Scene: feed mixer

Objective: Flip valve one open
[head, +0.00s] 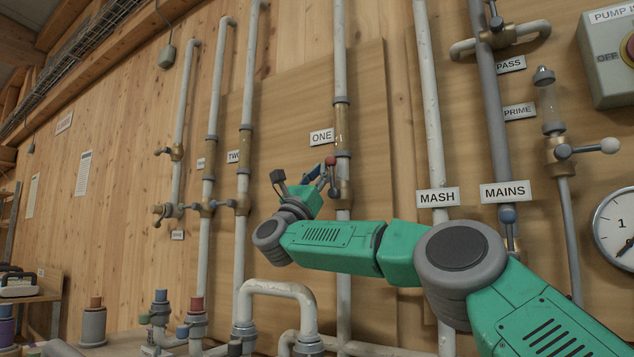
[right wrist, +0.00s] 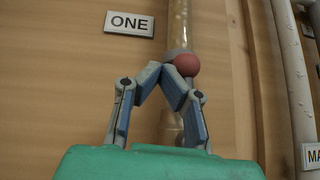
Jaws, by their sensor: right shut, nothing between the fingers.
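The label ONE (head: 321,137) sits left of a vertical pipe with a brass section; the label (right wrist: 129,24) also shows in the right wrist view. Valve one's brass body (head: 344,192) is on that pipe below the label, partly hidden by my gripper. A red ball knob (head: 331,160) shows at the pipe, and it appears in the right wrist view (right wrist: 187,65) just beyond my fingertips. My right gripper (head: 322,172) is shut and empty; its fingertips (right wrist: 174,84) meet right at the knob's lower left. I cannot tell whether they touch it. My left gripper is not in view.
Pipe TWO (head: 244,130) stands to the left, with a blue-knobbed valve. The MASH pipe (head: 428,100) and MAINS pipe (head: 489,110) stand to the right, behind my right arm. Lower pipework with a bent white pipe (head: 278,287) lies below. A wooden panel backs the pipes.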

